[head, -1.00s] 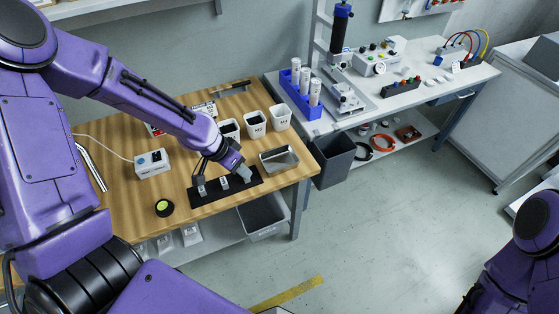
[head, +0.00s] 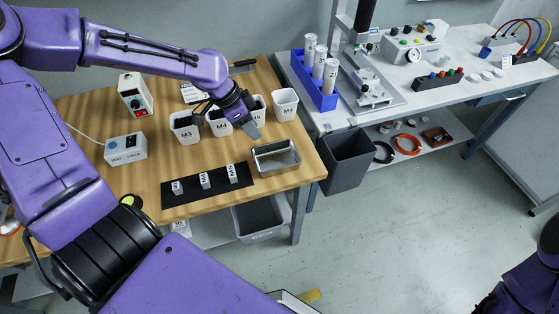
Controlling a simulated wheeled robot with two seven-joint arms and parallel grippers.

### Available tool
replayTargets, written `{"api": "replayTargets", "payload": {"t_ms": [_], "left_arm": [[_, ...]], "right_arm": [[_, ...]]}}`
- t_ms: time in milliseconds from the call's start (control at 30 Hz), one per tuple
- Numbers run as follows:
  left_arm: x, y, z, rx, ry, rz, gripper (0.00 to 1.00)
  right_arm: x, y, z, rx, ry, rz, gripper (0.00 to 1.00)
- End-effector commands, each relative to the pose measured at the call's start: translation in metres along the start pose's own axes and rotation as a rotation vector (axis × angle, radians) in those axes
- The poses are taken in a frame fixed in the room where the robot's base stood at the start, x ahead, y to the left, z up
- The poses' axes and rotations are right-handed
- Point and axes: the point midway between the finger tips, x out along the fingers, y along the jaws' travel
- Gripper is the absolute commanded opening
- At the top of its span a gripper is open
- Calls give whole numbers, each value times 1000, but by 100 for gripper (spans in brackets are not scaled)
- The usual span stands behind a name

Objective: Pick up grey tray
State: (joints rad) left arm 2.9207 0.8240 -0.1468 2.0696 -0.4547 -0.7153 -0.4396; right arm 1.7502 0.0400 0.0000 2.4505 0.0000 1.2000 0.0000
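The grey metal tray (head: 276,170) is a small open rectangular tray near the right edge of the wooden table (head: 150,182). It looks empty. My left gripper (head: 252,131) points down just behind and left of the tray, close to the white cups. It looks apart from the tray. Its grey fingertip end shows, but the gap between the fingers cannot be made out. I see nothing held in it. My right arm shows at the lower right, with its gripper out of the frame.
A dark bin (head: 346,163) stands beyond the table's right edge. A blue rack (head: 312,88) holds white tubes.

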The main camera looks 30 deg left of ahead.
Motion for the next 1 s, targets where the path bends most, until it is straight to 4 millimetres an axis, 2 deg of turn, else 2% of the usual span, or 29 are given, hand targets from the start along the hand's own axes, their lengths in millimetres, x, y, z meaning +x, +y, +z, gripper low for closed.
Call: {"api": "replayTargets", "payload": {"t_ms": [33, 267, 500, 767, 867, 900, 1000], "left_arm": [[14, 0, 2, -1, -3, 2, 33], [40, 1, -1, -3, -3, 0, 33], [78, 4, -9, -2, -3, -1, 33], [82, 4, -10, -1, 0, -3, 33], [82, 4, -10, -1, 0, -3, 4], [82, 4, -10, -1, 0, -3, 0], [82, 5, -10, -1, -1, -2, 0]], "right_arm": [[8, -1, 3, 0, 0, 0, 43], [8, -1, 3, 0, 0, 0, 43], [13, -1, 5, 0, 0, 0, 43], [13, -1, 5, 0, 0, 0, 43], [13, -1, 5, 0, 0, 0, 43], [13, -1, 5, 0, 0, 0, 43], [13, -1, 5, 0, 0, 0, 43]]}}
